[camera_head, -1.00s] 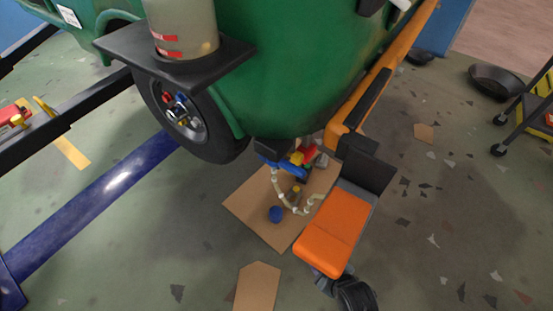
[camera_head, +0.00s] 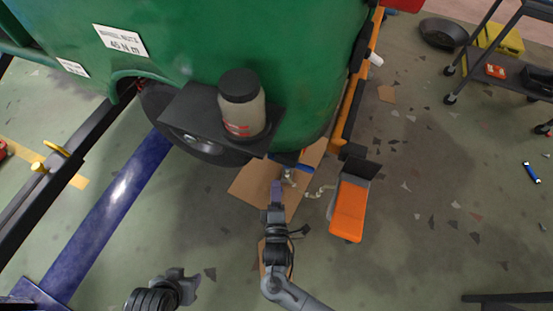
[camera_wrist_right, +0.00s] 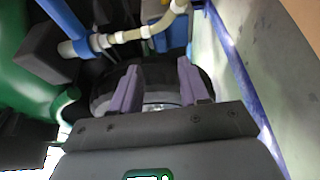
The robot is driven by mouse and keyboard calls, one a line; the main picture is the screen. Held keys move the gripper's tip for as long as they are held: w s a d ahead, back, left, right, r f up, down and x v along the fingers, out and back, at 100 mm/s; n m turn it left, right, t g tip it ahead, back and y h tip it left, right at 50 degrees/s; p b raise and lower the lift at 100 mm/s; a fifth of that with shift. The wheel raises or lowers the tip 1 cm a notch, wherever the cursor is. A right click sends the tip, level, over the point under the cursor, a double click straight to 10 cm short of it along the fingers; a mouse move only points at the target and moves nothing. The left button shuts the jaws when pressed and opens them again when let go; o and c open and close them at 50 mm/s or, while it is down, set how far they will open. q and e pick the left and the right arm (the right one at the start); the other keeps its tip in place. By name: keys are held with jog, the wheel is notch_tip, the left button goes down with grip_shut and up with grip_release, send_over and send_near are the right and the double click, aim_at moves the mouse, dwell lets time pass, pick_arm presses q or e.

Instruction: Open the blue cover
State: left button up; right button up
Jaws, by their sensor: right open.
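My right gripper (camera_head: 276,188) reaches over the cardboard under the green body (camera_head: 285,60). Its purple fingers are apart with nothing between them in the right wrist view (camera_wrist_right: 160,85). A dark round wheel-like part lies behind the fingers there. A blue part (camera_head: 288,163) shows just beyond the gripper under the body's edge. In the wrist view, a blue fitting (camera_wrist_right: 172,36) and a blue pipe end (camera_wrist_right: 72,48) sit on a cream pipe (camera_wrist_right: 125,37) above the fingers. I cannot tell which blue piece is the cover.
A black shelf with a lidded jar (camera_head: 242,105) juts from the green body. An orange pad (camera_head: 348,212) stands to the right of my right gripper. A blue floor beam (camera_head: 110,205) runs at the left. A dark cart (camera_head: 505,50) stands at upper right.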

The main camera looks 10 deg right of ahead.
pick_arm(q)
jog(key=f+b, duration=0.2)
jog(key=a+f+b, duration=0.1)
jog(key=f+b, duration=0.1)
jog(key=shift+w+f, duration=0.1)
jog(key=shift+f, duration=0.15)
pick_arm(e)
jog(key=w, duration=1)
jog(key=shift+d, duration=0.4)
pick_arm(q)
jog(key=shift+d, duration=0.1)
pick_arm(e)
grip_shut()
